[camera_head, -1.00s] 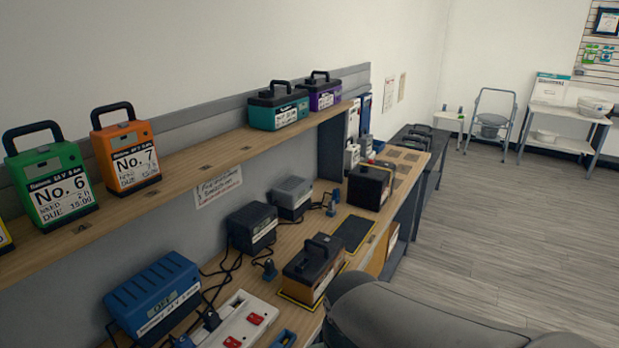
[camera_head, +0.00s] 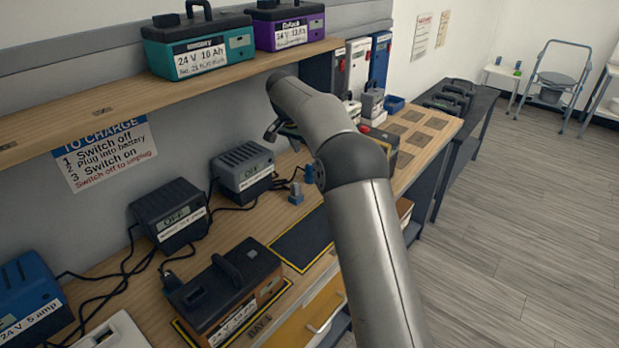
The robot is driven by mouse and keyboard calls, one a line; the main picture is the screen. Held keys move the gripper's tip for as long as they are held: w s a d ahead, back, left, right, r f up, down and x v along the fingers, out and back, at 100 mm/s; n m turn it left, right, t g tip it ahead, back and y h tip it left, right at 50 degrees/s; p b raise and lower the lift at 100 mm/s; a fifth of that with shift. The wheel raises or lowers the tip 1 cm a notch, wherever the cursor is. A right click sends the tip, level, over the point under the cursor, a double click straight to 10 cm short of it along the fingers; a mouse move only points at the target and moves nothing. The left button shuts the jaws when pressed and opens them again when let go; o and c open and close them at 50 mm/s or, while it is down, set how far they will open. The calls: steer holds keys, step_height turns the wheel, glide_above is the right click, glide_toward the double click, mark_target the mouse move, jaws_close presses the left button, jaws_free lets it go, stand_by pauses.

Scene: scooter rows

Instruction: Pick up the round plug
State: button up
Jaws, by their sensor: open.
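Small plugs lie on the wooden bench. A blue plug (camera_head: 310,174) stands beside the grey charger (camera_head: 242,170), on a black lead. A grey-and-blue connector (camera_head: 296,193) stands just in front of it. A black plug (camera_head: 170,280) sits beside the brown-and-black battery (camera_head: 228,290). I cannot tell from their shapes which plug is the round one. My gripper (camera_head: 282,132) is partly hidden behind my arm, above the back of the bench. It is open, appears empty and is apart from the plugs.
A shelf (camera_head: 150,97) with teal (camera_head: 198,45) and purple (camera_head: 288,25) batteries overhangs the bench. A dark charger (camera_head: 170,213) and a blue charger (camera_head: 30,300) stand at left. A dark mat (camera_head: 300,240) is bare. Open floor (camera_head: 490,240) lies at right.

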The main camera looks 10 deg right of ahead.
steer(key=shift+m, duration=0.7)
steer(key=x, duration=0.5)
steer(key=w+b+x, duration=0.1)
steer(key=x, duration=0.4)
steer(key=shift+w+a, duration=0.15)
steer(key=shift+w, duration=0.15)
steer(key=c, duration=0.9)
